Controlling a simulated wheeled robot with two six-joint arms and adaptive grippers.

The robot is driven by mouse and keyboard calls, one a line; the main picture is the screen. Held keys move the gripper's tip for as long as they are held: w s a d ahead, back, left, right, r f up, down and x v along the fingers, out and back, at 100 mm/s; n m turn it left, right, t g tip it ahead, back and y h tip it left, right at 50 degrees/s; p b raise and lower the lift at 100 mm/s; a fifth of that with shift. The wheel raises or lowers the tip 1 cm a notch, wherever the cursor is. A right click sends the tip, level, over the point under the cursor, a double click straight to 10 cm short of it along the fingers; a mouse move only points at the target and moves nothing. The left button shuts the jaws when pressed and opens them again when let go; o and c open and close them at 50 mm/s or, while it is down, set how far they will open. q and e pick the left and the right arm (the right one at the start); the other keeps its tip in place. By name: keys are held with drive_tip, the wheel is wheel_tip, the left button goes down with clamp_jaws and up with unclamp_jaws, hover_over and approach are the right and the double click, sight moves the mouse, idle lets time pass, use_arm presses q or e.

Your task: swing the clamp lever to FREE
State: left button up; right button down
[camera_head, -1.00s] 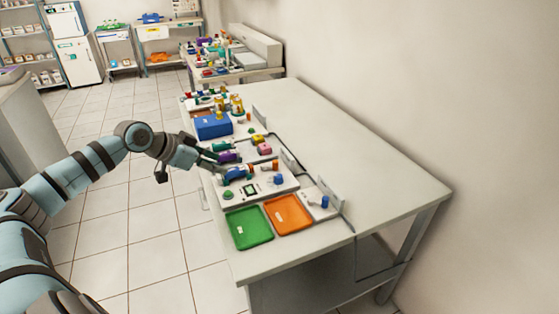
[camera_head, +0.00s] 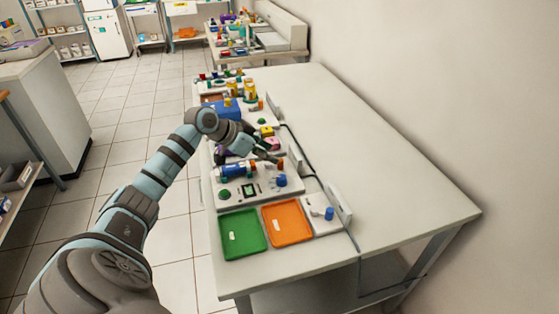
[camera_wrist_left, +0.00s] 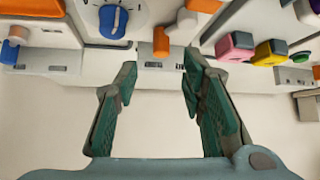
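My left gripper (camera_head: 270,156) reaches over the white device on the near part of the bench. In the left wrist view the left gripper (camera_wrist_left: 158,72) is open, with its two dark green fingers apart and nothing between them. A small orange lever-like peg (camera_wrist_left: 161,42) on a white block stands just beyond the gap between the fingertips. It also shows as an orange peg (camera_head: 281,163) beside the gripper in the head view. No FREE marking is readable, so I cannot tell for certain whether this is the clamp lever. My right gripper is out of view.
A blue dial (camera_wrist_left: 113,21) sits beside the peg; pink (camera_wrist_left: 236,46) and yellow (camera_wrist_left: 269,53) blocks are to its right. A green tray (camera_head: 256,244) and an orange tray (camera_head: 305,236) lie at the bench's near end. The bench's right side (camera_head: 380,190) is clear.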

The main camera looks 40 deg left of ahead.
use_arm(q)
drive_tip(key=b+x, duration=0.1)
drive_tip(key=x, duration=0.5)
drive_tip(key=shift+w+f, duration=0.2)
drive_tip(key=shift+f, duration=0.05)
clamp_jaws()
